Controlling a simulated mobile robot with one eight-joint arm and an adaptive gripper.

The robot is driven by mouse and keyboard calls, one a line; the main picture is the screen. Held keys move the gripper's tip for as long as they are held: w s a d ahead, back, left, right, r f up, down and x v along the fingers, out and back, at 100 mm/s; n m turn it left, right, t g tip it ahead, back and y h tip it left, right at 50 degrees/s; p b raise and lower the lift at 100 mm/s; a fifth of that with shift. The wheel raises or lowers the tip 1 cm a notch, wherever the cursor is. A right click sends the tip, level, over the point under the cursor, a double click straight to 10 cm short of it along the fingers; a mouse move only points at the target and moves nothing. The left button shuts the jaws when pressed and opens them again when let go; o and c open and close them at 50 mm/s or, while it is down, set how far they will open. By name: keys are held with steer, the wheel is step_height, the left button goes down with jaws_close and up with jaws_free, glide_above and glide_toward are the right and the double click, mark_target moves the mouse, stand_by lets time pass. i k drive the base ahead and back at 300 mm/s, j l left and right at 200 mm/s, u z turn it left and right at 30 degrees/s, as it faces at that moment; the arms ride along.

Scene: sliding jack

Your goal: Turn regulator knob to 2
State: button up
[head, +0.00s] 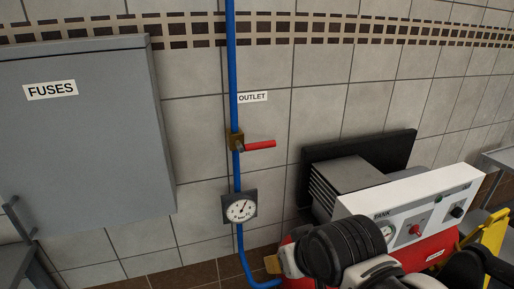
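A white control panel (372,206) tops the red machine at the lower right. It carries a gauge (387,233) near a label reading "TANK", partly covered by my arm. A red knob (415,230) sits on a grey plate right of the gauge. A black knob (457,212) sits farther right, with a small green part (438,198) above and left of it. I cannot tell which knob is the regulator, and their settings are too small to read. My black arm links cross in front of the machine at the bottom. My gripper's fingers do not show.
A blue pipe (231,60) runs down the tiled wall with a red-handled valve (259,145) under an "OUTLET" label and a dial gauge (240,207). A grey "FUSES" cabinet (90,130) hangs left. A yellow part (488,240) stands right of the machine.

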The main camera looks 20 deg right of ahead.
mark_target(458, 212)
steer(key=z, duration=1.65)
